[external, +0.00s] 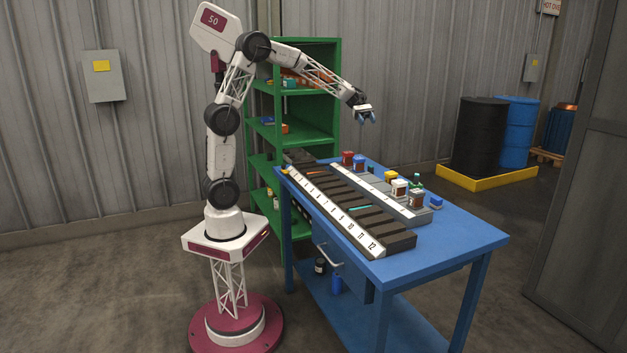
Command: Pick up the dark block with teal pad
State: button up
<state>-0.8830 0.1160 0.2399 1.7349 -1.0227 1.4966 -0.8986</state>
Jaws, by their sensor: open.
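Dark blocks sit side by side in a long rack with a white numbered strip (330,213) on the blue table. One dark block towards the near end bears a thin teal pad (360,208) on its top. Its sides are mostly hidden by its neighbours.
A dark block farther up the rack has an orange strip (317,173). Beside the rack, a grey stand (372,184) holds several small coloured containers. A blue block (436,201) lies near the right. The table's near right corner is clear. Green shelves (316,50) stand behind.

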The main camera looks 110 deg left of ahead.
jog(key=s+a+f+n+t, duration=0.1)
jog(key=a+f+n+t, duration=0.1)
jog(key=a, duration=0.7)
send_near(372, 169)
jog(key=shift+x, duration=1.15)
jog(key=shift+w+a, duration=0.15)
jog(key=shift+a, duration=0.05)
jog(key=shift+x, duration=1.35)
jog(key=shift+x, duration=2.6)
jog(key=shift+d, duration=0.1)
jog(key=shift+r, duration=0.1)
